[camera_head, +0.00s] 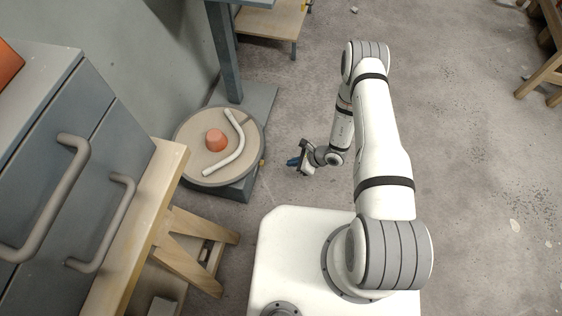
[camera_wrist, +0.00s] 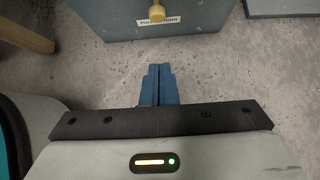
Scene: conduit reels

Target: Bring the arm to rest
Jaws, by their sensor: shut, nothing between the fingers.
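My arm reaches forward from my white base and folds down, with my gripper (camera_head: 293,162) low over the concrete floor in the head view. It hangs to the right of a round turntable, apart from it. In the wrist view my gripper's blue fingers (camera_wrist: 159,72) are together with nothing between them. They point toward a blue-grey box front with a brass-coloured knob and a label.
A round turntable (camera_head: 187,160) bears an orange-red hub (camera_head: 215,139) and a bent pale conduit (camera_head: 236,150). A grey cabinet (camera_head: 62,110) on a wooden bench (camera_head: 150,215) stands at left. Wooden furniture (camera_head: 545,75) is at far right. Floor (camera_head: 480,190) right of my arm is clear.

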